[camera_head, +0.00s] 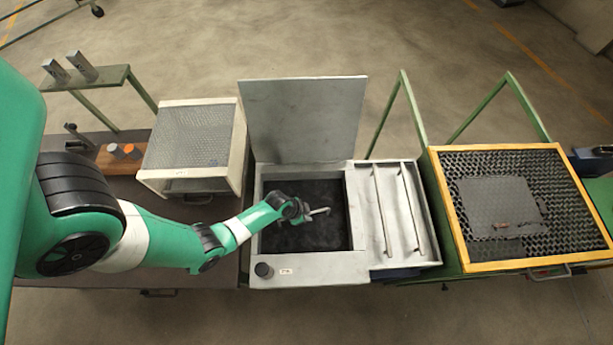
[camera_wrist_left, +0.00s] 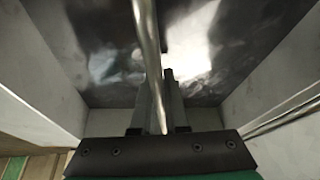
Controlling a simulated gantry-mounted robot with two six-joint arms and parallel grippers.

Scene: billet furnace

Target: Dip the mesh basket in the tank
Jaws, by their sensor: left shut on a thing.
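The tank (camera_head: 305,268) is a grey metal box with its lid (camera_head: 304,115) standing open at the back. Its opening is dark inside. My left gripper (camera_head: 308,212) is over the opening, towards its right side. It is shut on a thin metal bar (camera_head: 321,211); the bar also runs between the fingers in the left wrist view (camera_wrist_left: 148,50). I cannot make out the mesh basket itself in the dark opening or tell whether the bar is its handle. In the left wrist view a dark, shiny surface (camera_wrist_left: 105,65) lies beyond the fingers. My right gripper is not in view.
A drain shelf with two rails (camera_head: 384,210) adjoins the tank on the right. Further right is a yellow-framed grating (camera_head: 500,262) with a dark plate (camera_head: 500,205). A pale mesh-topped box (camera_head: 192,135) stands left of the tank, near orange-and-grey pieces (camera_head: 124,151).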

